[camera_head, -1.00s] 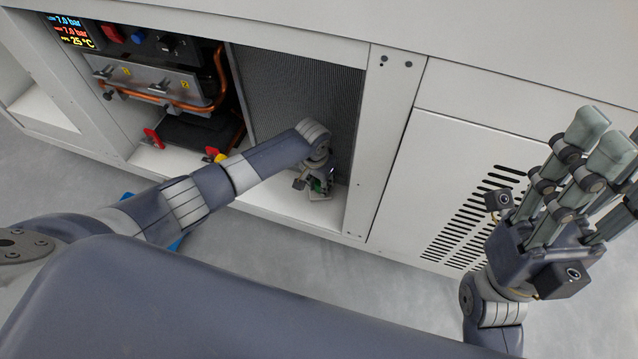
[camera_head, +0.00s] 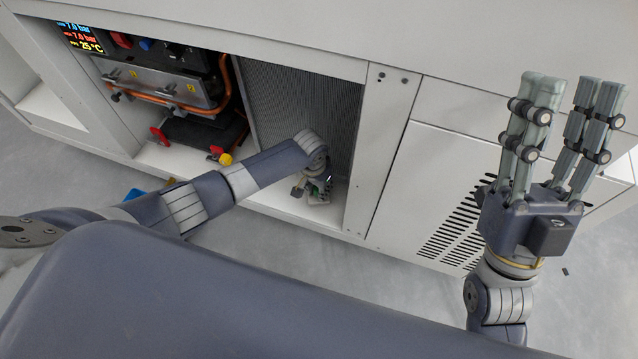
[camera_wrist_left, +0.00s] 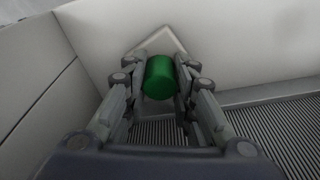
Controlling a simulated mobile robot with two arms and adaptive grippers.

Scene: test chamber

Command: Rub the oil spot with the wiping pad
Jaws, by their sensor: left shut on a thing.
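My left gripper (camera_head: 316,190) is low inside the open cabinet bay, near its floor. In the left wrist view its fingers (camera_wrist_left: 160,82) are shut on the green cylindrical handle (camera_wrist_left: 159,77) of the wiping pad. The pad's pale, square-cornered plate (camera_wrist_left: 163,42) shows behind the handle, close to a light surface; I cannot tell whether they touch. In the head view the pad is mostly hidden by the gripper. I cannot make out the oil spot in either view. My right gripper (camera_head: 575,95) is raised outside the cabinet, open and empty.
A ribbed grille (camera_head: 300,110) stands behind my left gripper, and a white post (camera_head: 388,150) bounds the bay on the right. To the left are copper pipes (camera_head: 226,85), a red handle (camera_head: 158,136) and a yellow knob (camera_head: 225,159).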

